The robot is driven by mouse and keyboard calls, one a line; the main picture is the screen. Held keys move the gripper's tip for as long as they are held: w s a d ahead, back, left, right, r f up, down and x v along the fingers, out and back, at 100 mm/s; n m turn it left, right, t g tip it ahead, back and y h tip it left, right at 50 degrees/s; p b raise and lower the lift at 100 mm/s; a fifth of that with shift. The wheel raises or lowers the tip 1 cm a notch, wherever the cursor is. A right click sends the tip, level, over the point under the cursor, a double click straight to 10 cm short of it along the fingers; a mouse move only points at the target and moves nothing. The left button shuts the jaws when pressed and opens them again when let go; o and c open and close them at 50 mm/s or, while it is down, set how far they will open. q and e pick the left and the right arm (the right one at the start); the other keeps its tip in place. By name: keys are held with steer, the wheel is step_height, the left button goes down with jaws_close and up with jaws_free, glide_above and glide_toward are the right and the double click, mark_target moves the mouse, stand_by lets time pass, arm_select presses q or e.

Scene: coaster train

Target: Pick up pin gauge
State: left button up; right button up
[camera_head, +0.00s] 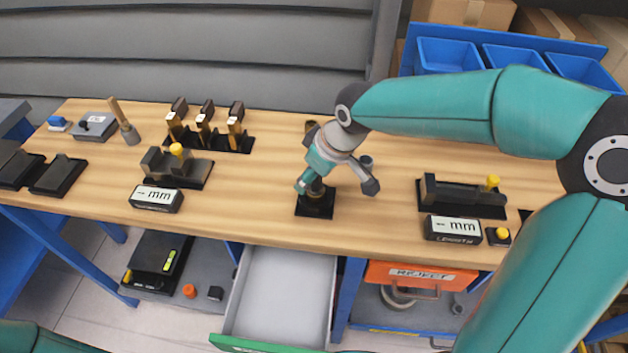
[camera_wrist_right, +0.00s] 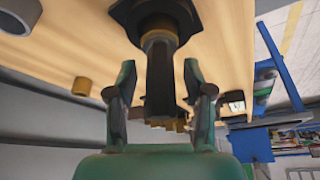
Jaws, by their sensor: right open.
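A dark cylindrical piece with a brass collar, which looks like the pin gauge (camera_wrist_right: 160,78), stands on a square black base (camera_head: 315,208) near the table's front edge. My right gripper (camera_head: 335,184) is over it in the head view and hides much of it. In the right wrist view, my right gripper (camera_wrist_right: 160,85) is open, one finger on each side of the dark cylinder. Gaps show between the cylinder and both fingers. My left gripper is not in view.
Black fixtures with yellow knobs stand left (camera_head: 186,170) and right (camera_head: 460,196), with "mm" displays (camera_head: 156,198) in front. Several brass-and-black tools (camera_head: 208,130) stand in a rack at back left. An open drawer (camera_head: 281,290) lies below the table edge.

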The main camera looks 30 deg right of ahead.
steer(key=shift+f, duration=0.1)
jaws_close()
stand_by(0.5)
